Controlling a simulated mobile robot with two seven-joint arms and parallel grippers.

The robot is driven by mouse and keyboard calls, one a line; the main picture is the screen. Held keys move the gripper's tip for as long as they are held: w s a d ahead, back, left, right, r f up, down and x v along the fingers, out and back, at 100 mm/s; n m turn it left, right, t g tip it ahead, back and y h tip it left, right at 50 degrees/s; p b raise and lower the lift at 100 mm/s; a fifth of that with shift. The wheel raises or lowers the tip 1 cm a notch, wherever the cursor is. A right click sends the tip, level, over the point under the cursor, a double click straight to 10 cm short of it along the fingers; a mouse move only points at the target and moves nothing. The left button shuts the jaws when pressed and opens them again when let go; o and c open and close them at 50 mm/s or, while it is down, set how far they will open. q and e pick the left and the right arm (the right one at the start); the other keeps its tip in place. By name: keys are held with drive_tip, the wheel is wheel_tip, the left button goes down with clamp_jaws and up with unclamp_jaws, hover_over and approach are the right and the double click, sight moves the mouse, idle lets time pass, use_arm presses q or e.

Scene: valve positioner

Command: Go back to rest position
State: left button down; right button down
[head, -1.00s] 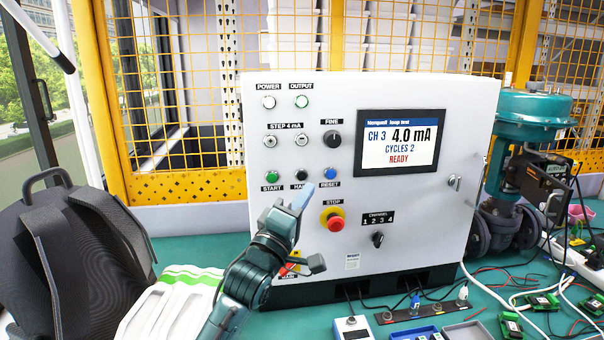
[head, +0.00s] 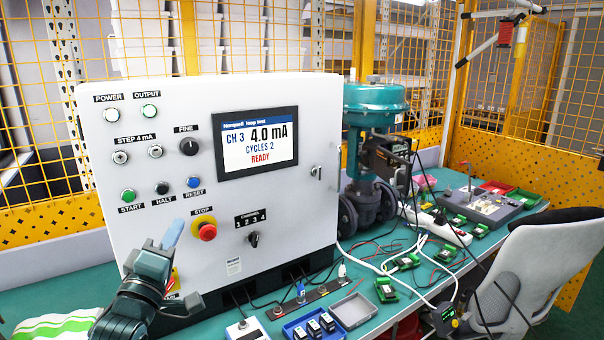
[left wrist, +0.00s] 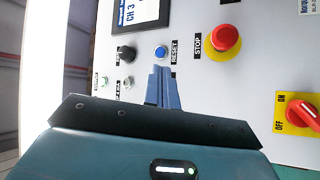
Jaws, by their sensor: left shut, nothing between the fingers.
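My left gripper (head: 174,233) is shut and empty, in front of the lower left part of the white control cabinet (head: 318,215). In the left wrist view its closed fingers (left wrist: 162,88) point toward the panel, just below the blue RESET button (left wrist: 161,51). I cannot tell how wide the gap to the panel is. The cabinet's screen (head: 258,141) reads CH 3, 4.0 mA, CYCLES 2, READY. The red STOP button (head: 207,232) is right of the gripper in the head view. My right gripper is not in view.
A teal-topped valve (head: 375,110) stands right of the cabinet. Cables, green circuit boards (head: 386,289) and a grey tray (head: 353,310) lie on the green bench. An office chair (head: 560,270) is at the right. A yellow mesh fence (head: 40,150) stands behind.

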use_arm(q)
drive_tip(key=s+d+f+m+g, duration=0.2)
drive_tip(key=f+m, duration=0.1)
drive_tip(key=f, duration=0.5)
drive_tip(key=s+d+f+m+g, duration=0.2)
drive_tip(key=s+f, duration=0.1)
drive_tip(key=f, duration=0.4)
drive_tip(key=s+d+f+m+g, duration=0.3)
drive_tip(key=s+d+f+m, duration=0.1)
drive_tip(key=s+f, duration=0.6)
drive_tip(key=s+d+f+m+g+h, duration=0.1)
drive_tip(key=s+d+f+m+g, duration=0.3)
drive_tip(key=s+f, duration=0.6)
drive_tip(key=shift+s+f+m+g+h, duration=0.3)
drive_tip(key=shift+s+f+m, duration=0.05)
drive_tip(key=shift+m, duration=0.75)
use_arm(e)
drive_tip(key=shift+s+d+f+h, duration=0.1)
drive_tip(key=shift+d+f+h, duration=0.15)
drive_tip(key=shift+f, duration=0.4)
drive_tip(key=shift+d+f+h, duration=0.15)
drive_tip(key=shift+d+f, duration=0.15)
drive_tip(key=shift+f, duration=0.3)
